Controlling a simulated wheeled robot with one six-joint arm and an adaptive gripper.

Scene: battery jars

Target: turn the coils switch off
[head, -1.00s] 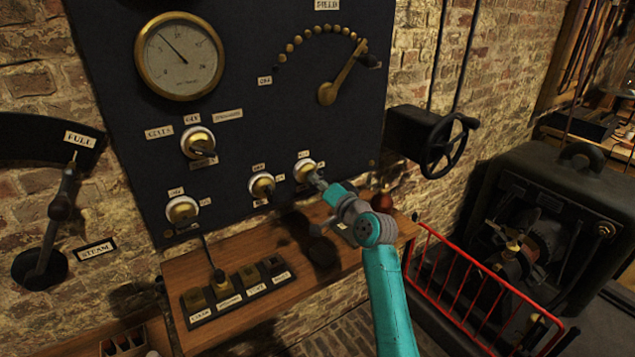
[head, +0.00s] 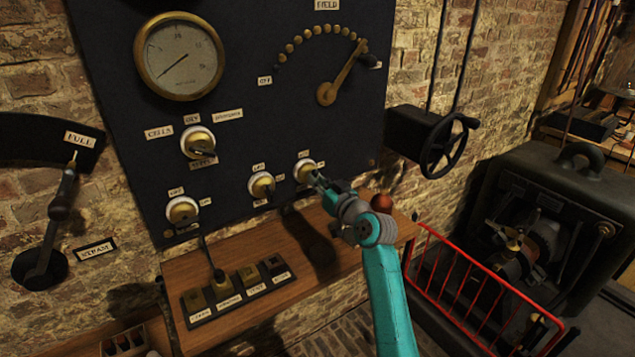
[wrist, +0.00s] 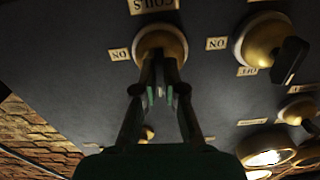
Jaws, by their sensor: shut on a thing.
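The coils switch is a brass dome (wrist: 161,42) on a pale round base, with an upside-down COILS label above it in the wrist view. In the head view it is the rightmost switch (head: 304,168) of the lower row on the dark panel. My gripper (wrist: 160,75) is shut on its lever, in front of the dome; it also shows in the head view (head: 317,178). The fingers hide the lever, so I cannot tell which way it points. Small tags (wrist: 118,54) stand beside the switch.
Another brass switch (head: 261,185) sits just left. The panel also carries a gauge (head: 180,57) and a large brass arm (head: 342,78). A wooden shelf (head: 290,297) lies below, with a dark handwheel (head: 444,148) and a red railing (head: 480,290) to the right.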

